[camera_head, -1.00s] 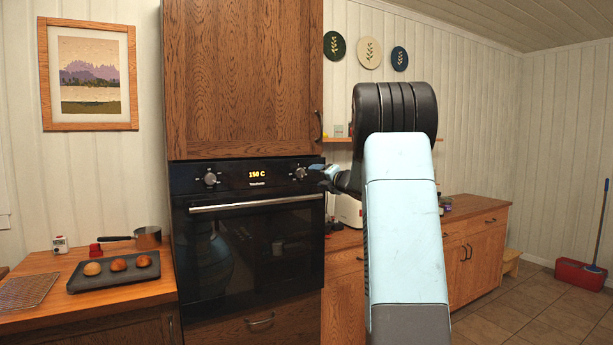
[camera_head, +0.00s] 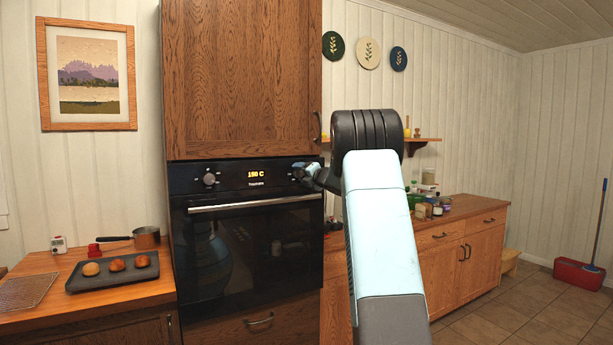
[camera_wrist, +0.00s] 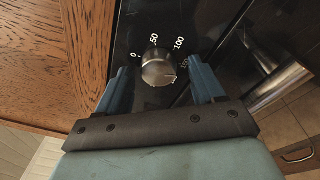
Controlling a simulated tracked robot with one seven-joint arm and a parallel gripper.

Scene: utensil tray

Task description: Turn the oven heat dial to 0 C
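The oven (camera_head: 250,250) is black and built into a wooden cabinet, and its display (camera_head: 256,174) reads 150 C. In the wrist view the heat dial (camera_wrist: 158,68) is a silver round knob with marks 0, 50, 100 and a partly hidden 150 around it. My gripper (camera_wrist: 158,80) is open, with one blue finger on each side of the dial. I cannot tell whether either finger touches it. In the head view my gripper (camera_head: 306,174) is at the right end of the control panel and mostly covers the heat dial. A second knob (camera_head: 210,179) is at the panel's left.
The oven door handle (camera_head: 255,203) runs below the panel. A counter at left holds a dark tray (camera_head: 112,272) with buns, a wire rack (camera_head: 25,291) and a pot (camera_head: 146,237). Jars (camera_head: 430,207) stand on the right counter. A wooden cabinet door (camera_head: 245,80) is above the oven.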

